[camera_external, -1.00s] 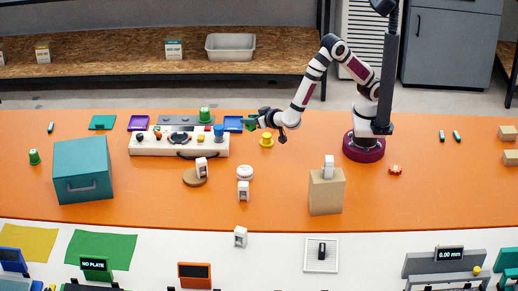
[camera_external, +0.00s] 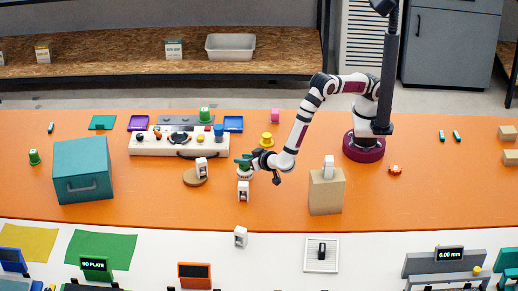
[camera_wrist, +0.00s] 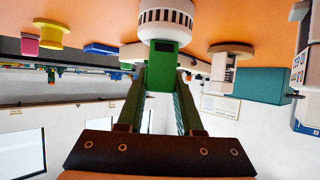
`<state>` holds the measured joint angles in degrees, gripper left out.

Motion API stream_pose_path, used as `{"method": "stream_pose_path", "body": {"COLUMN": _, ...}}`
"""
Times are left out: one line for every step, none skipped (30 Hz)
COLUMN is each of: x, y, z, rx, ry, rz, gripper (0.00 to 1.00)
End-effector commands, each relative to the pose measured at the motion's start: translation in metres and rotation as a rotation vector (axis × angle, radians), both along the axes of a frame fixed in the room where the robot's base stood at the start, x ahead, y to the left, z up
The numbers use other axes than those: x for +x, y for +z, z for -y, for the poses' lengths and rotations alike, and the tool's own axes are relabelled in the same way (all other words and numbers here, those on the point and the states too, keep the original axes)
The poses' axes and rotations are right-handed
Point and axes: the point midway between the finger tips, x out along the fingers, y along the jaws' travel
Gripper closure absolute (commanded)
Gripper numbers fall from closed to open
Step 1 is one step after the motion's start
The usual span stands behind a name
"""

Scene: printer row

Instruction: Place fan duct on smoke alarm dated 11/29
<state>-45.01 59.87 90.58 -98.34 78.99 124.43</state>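My gripper (camera_external: 247,164) is low over the orange table, at the smoke alarm (camera_external: 244,176), a small white round unit. The alarm shows at the top of the wrist view (camera_wrist: 167,16) with dark slots around its side; its date cannot be read. In the wrist view my gripper's fingers (camera_wrist: 160,85) close on a green block, which I take as the fan duct (camera_wrist: 161,72). The duct shows as green at the gripper tip in the external view (camera_external: 243,161). It lies right at the alarm, partly covering it; whether they touch I cannot tell.
Small white devices stand close by: one on a round wooden disc (camera_external: 195,180), one in front of the alarm (camera_external: 243,193). A yellow spool (camera_external: 266,140) and a control panel (camera_external: 178,144) are behind. A cardboard box (camera_external: 326,194) stands right, a teal box (camera_external: 83,170) left.

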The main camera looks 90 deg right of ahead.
Motion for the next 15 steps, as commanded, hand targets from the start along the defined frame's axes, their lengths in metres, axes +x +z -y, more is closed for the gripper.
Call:
{"method": "stream_pose_path", "body": {"x": 0.0, "y": 0.0002, "z": 0.0, "rx": 0.0, "ry": 0.0, "rz": 0.0, "gripper": 0.56}}
{"method": "stream_pose_path", "body": {"x": -0.0001, "y": 0.0002, "z": 0.0001, "rx": 0.0, "ry": 0.0, "rz": 0.0, "gripper": 0.5}}
{"method": "stream_pose_path", "body": {"x": -0.0001, "y": 0.0002, "z": 0.0001, "rx": 0.0, "ry": 0.0, "rz": 0.0, "gripper": 0.43}}
{"method": "stream_pose_path", "body": {"x": 0.0, "y": 0.0003, "z": 0.0001, "rx": 0.0, "ry": 0.0, "rz": 0.0, "gripper": 0.38}}
{"method": "stream_pose_path", "body": {"x": 0.0, "y": 0.0003, "z": 0.0001, "rx": 0.0, "ry": 0.0, "rz": 0.0, "gripper": 0.36}}
{"method": "stream_pose_path", "body": {"x": 0.0, "y": 0.0003, "z": 0.0001, "rx": 0.0, "ry": 0.0, "rz": 0.0, "gripper": 0.36}}
{"method": "stream_pose_path", "body": {"x": -0.0001, "y": 0.0003, "z": 0.0002, "rx": -0.001, "ry": 0.0, "rz": -0.001, "gripper": 0.36}}
{"method": "stream_pose_path", "body": {"x": 0.0, "y": 0.0003, "z": 0.0001, "rx": 0.0, "ry": 0.0, "rz": 0.0, "gripper": 0.36}}
{"method": "stream_pose_path", "body": {"x": 0.0, "y": 0.0003, "z": 0.0001, "rx": -0.001, "ry": 0.0, "rz": -0.001, "gripper": 0.36}}
{"method": "stream_pose_path", "body": {"x": -0.0001, "y": 0.0003, "z": 0.0002, "rx": -0.001, "ry": 0.0, "rz": -0.001, "gripper": 0.36}}
{"method": "stream_pose_path", "body": {"x": -0.0001, "y": 0.0003, "z": 0.0002, "rx": -0.001, "ry": 0.0, "rz": -0.001, "gripper": 0.36}}
{"method": "stream_pose_path", "body": {"x": -0.0001, "y": 0.0009, "z": 0.0002, "rx": 0.0, "ry": 0.0, "rz": 0.0, "gripper": 0.36}}
{"method": "stream_pose_path", "body": {"x": -0.0001, "y": 0.0023, "z": 0.0002, "rx": 0.0, "ry": 0.0, "rz": 0.0, "gripper": 0.36}}
{"method": "stream_pose_path", "body": {"x": -0.0008, "y": 0.0043, "z": -0.0007, "rx": -0.001, "ry": 0.0, "rz": -0.001, "gripper": 0.36}}
{"method": "stream_pose_path", "body": {"x": -0.0046, "y": 0.0071, "z": -0.0054, "rx": 0.0, "ry": 0.002, "rz": 0.0, "gripper": 0.36}}
